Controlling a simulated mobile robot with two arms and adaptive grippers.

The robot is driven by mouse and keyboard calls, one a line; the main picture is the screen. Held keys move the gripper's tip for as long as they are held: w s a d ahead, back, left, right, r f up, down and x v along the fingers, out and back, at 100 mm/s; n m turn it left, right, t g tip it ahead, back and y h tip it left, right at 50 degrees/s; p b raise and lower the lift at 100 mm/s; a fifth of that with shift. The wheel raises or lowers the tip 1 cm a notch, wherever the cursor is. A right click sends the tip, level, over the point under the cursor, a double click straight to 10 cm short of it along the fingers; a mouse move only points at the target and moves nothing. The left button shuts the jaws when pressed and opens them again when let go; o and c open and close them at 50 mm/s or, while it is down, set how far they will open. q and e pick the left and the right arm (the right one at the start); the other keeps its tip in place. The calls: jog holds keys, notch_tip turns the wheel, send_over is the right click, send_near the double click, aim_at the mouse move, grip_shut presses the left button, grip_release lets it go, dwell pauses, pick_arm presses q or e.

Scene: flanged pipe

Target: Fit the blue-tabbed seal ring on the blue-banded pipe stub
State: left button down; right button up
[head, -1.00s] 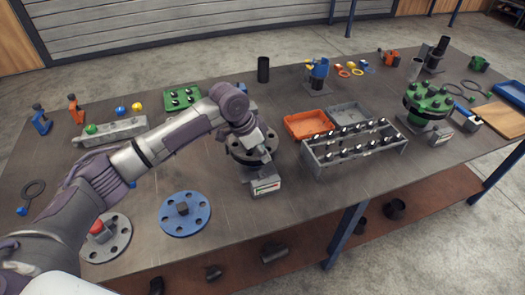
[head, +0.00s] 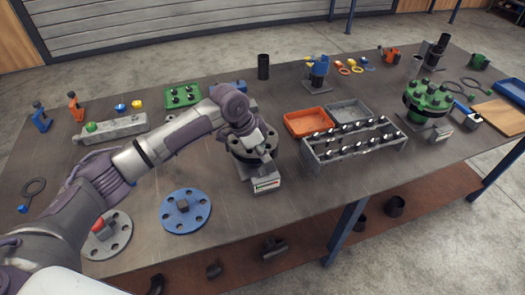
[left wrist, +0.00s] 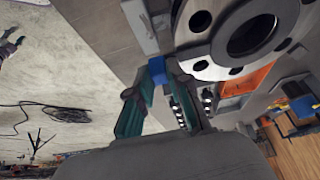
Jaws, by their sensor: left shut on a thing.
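A dark ring with a blue tab (head: 36,188) lies flat on the table at the far left in the head view. I cannot clearly make out a blue band on any pipe stub; a short stub with blue parts (head: 318,72) stands at the back. My left gripper (head: 258,137) is at the grey flanged pipe (head: 268,151) in the middle of the table, partly covering it. In the left wrist view the fingers (left wrist: 156,88) are shut on a small blue piece (left wrist: 157,69), beside the flange's rim (left wrist: 203,68). Whether a ring hangs from this piece is unclear. My right gripper is out of view.
A box with a display (head: 265,184) stands in front of the flanged pipe. A bolt rack (head: 352,160), orange tray (head: 308,122) and grey tray (head: 349,113) are to its right. A blue flange (head: 186,212) lies at the front left.

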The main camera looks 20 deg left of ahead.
pick_arm(q)
jog(key=c, duration=1)
grip_release()
jog(key=p+v, duration=0.3)
jog(key=v, duration=0.3)
jog(key=w+d+r+p+v, duration=0.1)
jog(key=p+v, duration=0.3)
jog(key=v, duration=0.3)
jog(key=w+d+p+v, duration=0.1)
jog(key=p+v, duration=0.3)
jog(key=v, duration=0.3)
jog(key=shift+s+d+r, duration=0.1)
jog(key=shift+d+r, duration=0.1)
jog(key=shift+r, duration=0.1)
